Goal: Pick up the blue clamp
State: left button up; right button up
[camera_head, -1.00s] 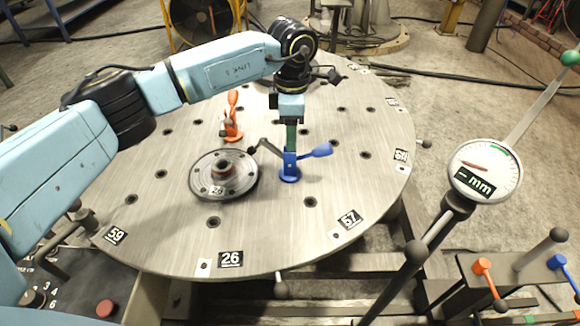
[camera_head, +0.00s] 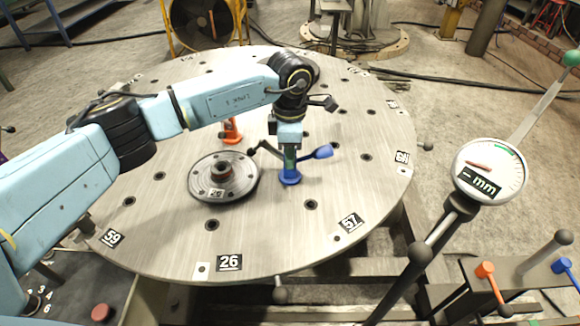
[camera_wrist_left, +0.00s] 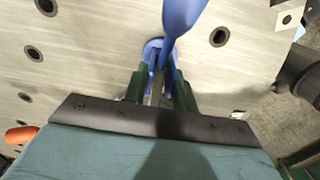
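The blue clamp (camera_head: 290,179) stands on the round steel table, with its blue handle (camera_head: 320,153) sticking out to the right. My left gripper (camera_head: 290,163) points down right over the clamp, its green fingers low around the clamp's upright part. In the left wrist view the green fingers (camera_wrist_left: 160,90) stand apart, one on each side of the clamp body, and the handle (camera_wrist_left: 183,14) reaches toward the top edge. The gripper looks open; contact with the clamp cannot be made out. My right gripper is not in view.
A round flanged part (camera_head: 236,183) sits left of the clamp on the table (camera_head: 150,235). An orange clamp (camera_head: 231,130) stands behind it, partly hidden by my arm. A dial gauge (camera_head: 488,168) rises at the right. Another rack with orange and blue handles is at lower right.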

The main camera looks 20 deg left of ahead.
pick_arm(q)
jog(key=c, duration=0.4)
jog(key=shift+w+r, duration=0.1)
jog(key=shift+r, duration=0.1)
notch_tip(320, 180, up, 10)
jog(key=shift+f+p, duration=0.15)
jog(key=shift+p, duration=0.85)
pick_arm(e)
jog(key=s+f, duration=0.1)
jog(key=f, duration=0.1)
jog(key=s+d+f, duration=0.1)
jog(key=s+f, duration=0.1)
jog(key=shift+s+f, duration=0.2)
